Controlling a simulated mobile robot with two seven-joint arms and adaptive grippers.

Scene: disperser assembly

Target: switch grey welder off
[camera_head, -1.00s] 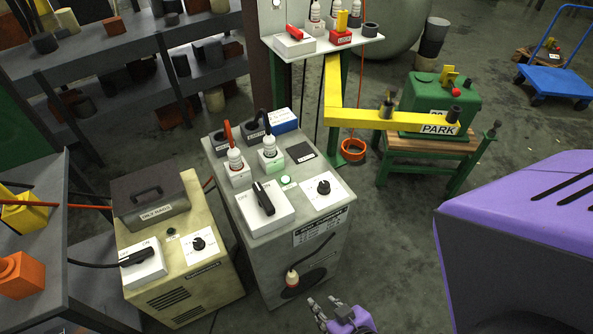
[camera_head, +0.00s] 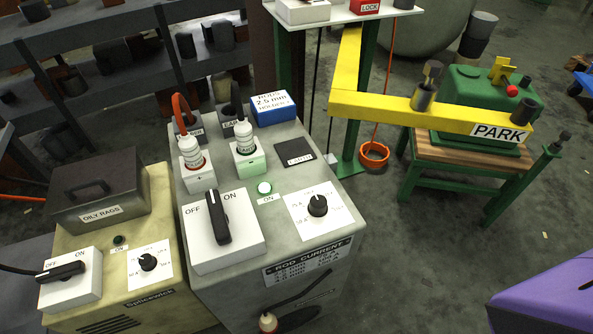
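The grey welder (camera_head: 335,225) stands in the middle of the camera_head view. On its top left is a white switch plate (camera_head: 245,247) marked OFF on the left and ON on the right. Its black lever (camera_head: 217,217) lies lengthwise between the two marks. A green lamp (camera_head: 264,188) marked ON beside the plate is lit. A black dial (camera_head: 318,205) sits to the right of the switch. Neither gripper is in view.
A cream welder (camera_head: 180,300) stands at left, with its own OFF/ON lever (camera_head: 62,271), a dark lamp and an oily rags box (camera_head: 100,192). Cable plugs (camera_head: 193,152) and a blue rod box (camera_head: 272,107) stand behind the switch. A yellow PARK beam (camera_head: 390,108) is behind right.

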